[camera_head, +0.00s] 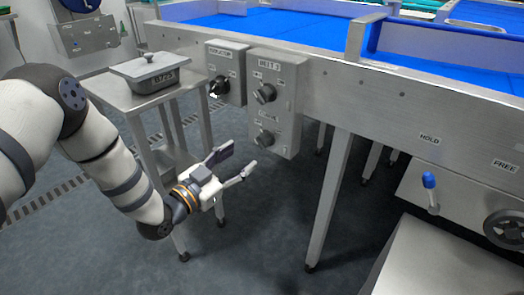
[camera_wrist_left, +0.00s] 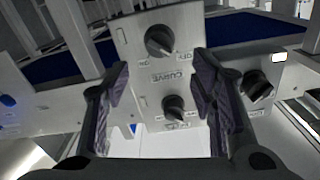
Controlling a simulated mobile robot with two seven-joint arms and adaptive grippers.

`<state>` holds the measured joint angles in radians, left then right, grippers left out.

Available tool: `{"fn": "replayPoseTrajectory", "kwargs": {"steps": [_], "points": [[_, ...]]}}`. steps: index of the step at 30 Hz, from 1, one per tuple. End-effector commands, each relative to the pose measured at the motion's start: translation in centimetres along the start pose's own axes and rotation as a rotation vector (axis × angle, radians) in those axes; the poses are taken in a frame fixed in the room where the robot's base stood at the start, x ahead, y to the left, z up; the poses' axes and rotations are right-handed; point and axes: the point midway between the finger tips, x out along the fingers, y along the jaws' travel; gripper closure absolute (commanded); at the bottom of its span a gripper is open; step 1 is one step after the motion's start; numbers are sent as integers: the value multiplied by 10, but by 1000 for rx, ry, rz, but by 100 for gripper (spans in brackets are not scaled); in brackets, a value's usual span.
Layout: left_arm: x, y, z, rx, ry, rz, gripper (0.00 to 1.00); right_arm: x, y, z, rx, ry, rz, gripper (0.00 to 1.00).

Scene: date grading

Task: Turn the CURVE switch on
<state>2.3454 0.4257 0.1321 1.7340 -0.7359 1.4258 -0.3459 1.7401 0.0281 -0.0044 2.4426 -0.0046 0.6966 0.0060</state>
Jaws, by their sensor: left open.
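The CURVE switch is the lower black rotary knob (camera_head: 265,139) on the grey BELT 3 box (camera_head: 287,128). In the left wrist view, which is upside down, this knob (camera_wrist_left: 160,41) is above the CURVE label, with an OFF mark beside it. Its handle sits at a slant; I cannot tell its setting surely. My left gripper (camera_head: 243,158) is open and empty, below and left of the box in the head view, apart from the knob. In the wrist view its fingers (camera_wrist_left: 161,78) stand either side of the label. My right gripper is not in view.
The upper BELT 3 knob (camera_head: 264,94) and the isolator knob (camera_head: 219,86) are close by. A steel side table (camera_head: 115,93) with a lidded tub (camera_head: 152,80) stands left. The blue-belted conveyor runs behind; its leg (camera_head: 329,195) is right of the box.

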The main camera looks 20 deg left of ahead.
Motion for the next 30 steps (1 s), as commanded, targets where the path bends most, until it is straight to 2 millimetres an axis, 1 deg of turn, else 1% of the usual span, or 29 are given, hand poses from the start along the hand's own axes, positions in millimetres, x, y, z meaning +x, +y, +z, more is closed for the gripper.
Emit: {"fn": "replayPoseTrajectory", "kwargs": {"steps": [1,3,6,9,12,14,21,22,23,24,26,27,28,30], "points": [[13,1,2,1,1,1,49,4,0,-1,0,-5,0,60],[32,2,4,1,-1,2,49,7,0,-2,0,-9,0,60],[55,1,4,0,-2,2,49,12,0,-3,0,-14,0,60],[73,1,4,-2,-3,0,49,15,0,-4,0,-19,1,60],[84,1,3,-2,-4,1,49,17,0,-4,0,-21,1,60],[88,1,2,-2,-3,0,49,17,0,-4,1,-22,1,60],[89,1,2,-3,-5,0,49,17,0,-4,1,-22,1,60],[89,1,2,-3,-5,0,54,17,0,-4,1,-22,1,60],[89,1,2,-3,-5,0,60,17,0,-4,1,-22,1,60],[89,1,2,-3,-5,0,69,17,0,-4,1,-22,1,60],[89,1,2,-3,-5,0,83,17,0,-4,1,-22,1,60],[89,1,2,-3,-5,0,92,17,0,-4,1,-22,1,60],[89,1,2,-3,-5,0,97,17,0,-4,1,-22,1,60],[89,1,2,-3,-5,0,97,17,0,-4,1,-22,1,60]]}}
